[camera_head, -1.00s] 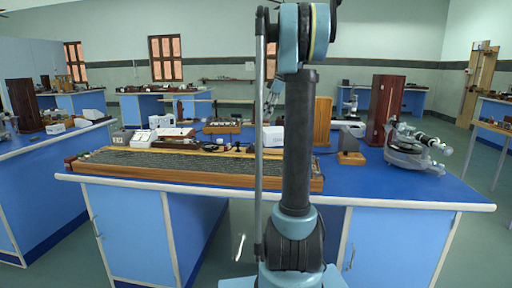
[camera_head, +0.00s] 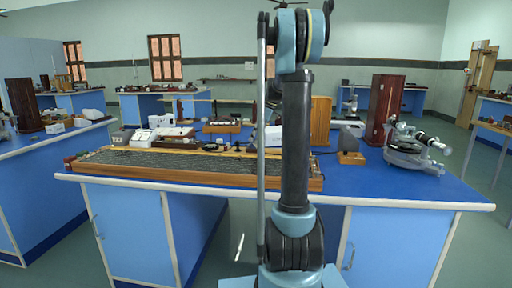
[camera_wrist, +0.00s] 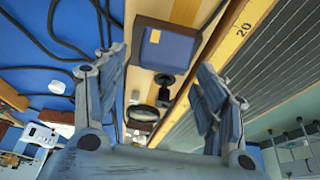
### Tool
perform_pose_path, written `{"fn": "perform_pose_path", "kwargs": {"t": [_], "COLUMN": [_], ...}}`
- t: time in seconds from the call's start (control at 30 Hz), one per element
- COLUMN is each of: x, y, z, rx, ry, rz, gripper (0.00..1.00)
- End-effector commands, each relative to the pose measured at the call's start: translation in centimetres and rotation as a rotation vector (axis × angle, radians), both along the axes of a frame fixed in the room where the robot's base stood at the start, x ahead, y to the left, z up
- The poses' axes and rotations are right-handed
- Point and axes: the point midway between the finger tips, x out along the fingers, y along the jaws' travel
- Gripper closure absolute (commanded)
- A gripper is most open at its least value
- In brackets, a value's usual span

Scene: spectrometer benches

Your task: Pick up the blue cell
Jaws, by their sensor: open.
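In the wrist view, a box-shaped block with a dark blue face (camera_wrist: 168,50), brown sides and a small orange patch stands near the top centre; it appears to be the blue cell. My gripper (camera_wrist: 160,75) has its two fingers spread wide on either side of the view, with nothing between them touching. The block is beyond the fingertips, and I cannot tell the exact gap. In the head view my gripper is hidden behind my own arm, and I cannot make out the blue cell there.
A long wooden wire board (camera_head: 200,168) lies along the bench's front; its yellow scale (camera_wrist: 237,32) runs close beside the block. A small black fitting (camera_wrist: 165,82) and a dark round piece (camera_wrist: 143,113) are near. Black cables (camera_wrist: 60,30) lie left. A spectrometer (camera_head: 412,150) stands right.

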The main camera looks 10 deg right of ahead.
Motion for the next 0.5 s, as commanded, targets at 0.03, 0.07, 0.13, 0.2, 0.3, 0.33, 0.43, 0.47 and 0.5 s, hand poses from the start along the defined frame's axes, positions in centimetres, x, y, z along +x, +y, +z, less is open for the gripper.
{"fn": "perform_pose_path", "kwargs": {"t": [0.03,0.07,0.13,0.2,0.3,0.33,0.43,0.47,0.5], "x": [0.2,0.2,0.3,0.3,0.3,0.3,0.3,0.3,0.3], "y": [0.2,0.4,0.6,0.8,0.8,0.8,0.8,0.8,0.8], "z": [-0.6,-1.0,-1.6,-2.0,-2.2,-2.2,-2.2,-2.2,-2.2], "rx": [0.0,0.0,0.0,0.0,0.0,0.0,0.0,0.0,0.0], "ry": [0.0,0.0,0.0,0.0,0.0,0.0,0.0,0.0,0.0], "rz": [0.001,0.0,0.0,0.0,0.0,0.0,-0.001,-0.001,-0.001], "gripper": [0.35,0.35,0.35,0.35,0.35,0.35,0.35,0.35,0.42]}}
